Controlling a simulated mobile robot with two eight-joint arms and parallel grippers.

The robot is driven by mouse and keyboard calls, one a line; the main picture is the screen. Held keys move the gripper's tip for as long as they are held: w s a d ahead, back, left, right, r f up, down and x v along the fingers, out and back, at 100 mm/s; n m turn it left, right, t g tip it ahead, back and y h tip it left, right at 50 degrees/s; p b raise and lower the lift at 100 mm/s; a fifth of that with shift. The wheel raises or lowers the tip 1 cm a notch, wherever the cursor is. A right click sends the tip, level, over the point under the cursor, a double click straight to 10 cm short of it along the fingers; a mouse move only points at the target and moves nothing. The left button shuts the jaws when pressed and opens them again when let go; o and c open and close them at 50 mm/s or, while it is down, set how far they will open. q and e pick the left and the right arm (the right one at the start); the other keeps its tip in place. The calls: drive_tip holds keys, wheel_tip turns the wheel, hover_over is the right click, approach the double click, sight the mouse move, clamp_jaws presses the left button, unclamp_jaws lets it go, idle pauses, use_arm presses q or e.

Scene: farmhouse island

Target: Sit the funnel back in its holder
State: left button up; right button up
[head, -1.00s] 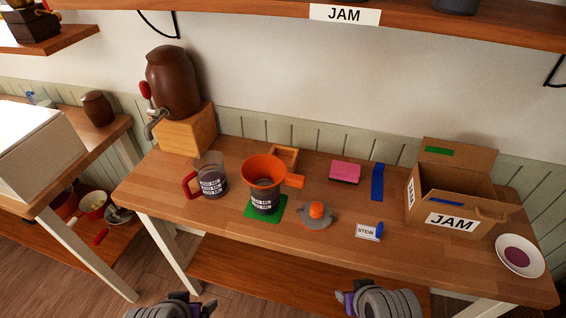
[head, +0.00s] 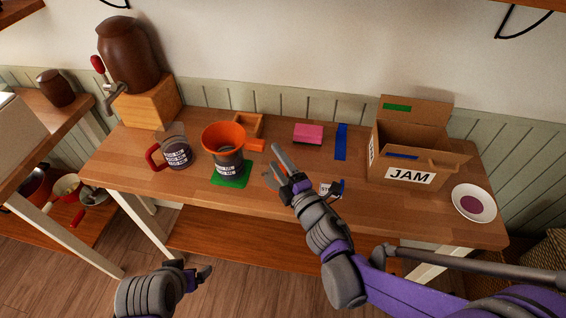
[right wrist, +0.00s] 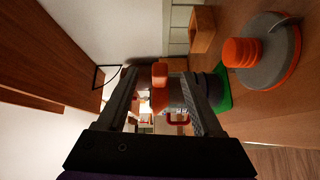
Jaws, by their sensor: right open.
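The orange funnel (head: 223,133) sits mouth-up in the top of a labelled grey measuring cup (head: 229,163), its handle pointing right. The cup stands on a green mat (head: 232,181). A small open wooden box (head: 243,142), possibly the holder, is just behind the funnel. My right gripper (head: 274,166) is open, right of the funnel. In the right wrist view the orange handle (right wrist: 160,73) shows between its fingers; contact cannot be judged. My left gripper (head: 192,271) is low in front of the table, its jaw opening unclear.
A red-handled cup (head: 176,154) stands left of the funnel. A grey lid with an orange knob (right wrist: 243,52) lies near my right gripper. A pink block (head: 308,133), blue strip (head: 341,142), JAM carton (head: 415,158) and plate (head: 474,203) are to the right.

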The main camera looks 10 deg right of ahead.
drive_tip(key=shift+a+n+y, duration=0.4)
drive_tip(key=shift+a+n, duration=0.35)
drive_tip(key=shift+n, duration=0.05)
use_arm(q)
drive_tip(key=r+p, duration=0.1)
drive_tip(key=w+r, duration=0.1)
drive_tip(key=shift+r+p, duration=0.3)
drive_tip(key=shift+p, duration=0.1)
use_arm(e)
drive_tip(key=x, duration=1)
drive_tip(key=shift+w+a, duration=0.15)
drive_tip(key=shift+w, duration=0.05)
drive_tip(key=shift+f, duration=0.1)
clamp_jaws()
use_arm(q)
drive_tip(key=shift+t, duration=0.3)
drive_tip(key=shift+w+r+p, duration=0.3)
drive_tip(key=shift+r+p, duration=0.1)
drive_tip(key=shift+r, duration=0.2)
drive_tip(key=shift+w+r+p, duration=0.25)
drive_tip(key=shift+r+p, duration=0.2)
drive_tip(key=shift+r, duration=0.2)
drive_tip(key=shift+w+r+p, duration=0.3)
drive_tip(key=shift+r+p, duration=0.1)
drive_tip(key=shift+r, duration=0.2)
use_arm(e)
wheel_tip(320, 180, up, 8)
drive_tip(key=shift+f, duration=0.2)
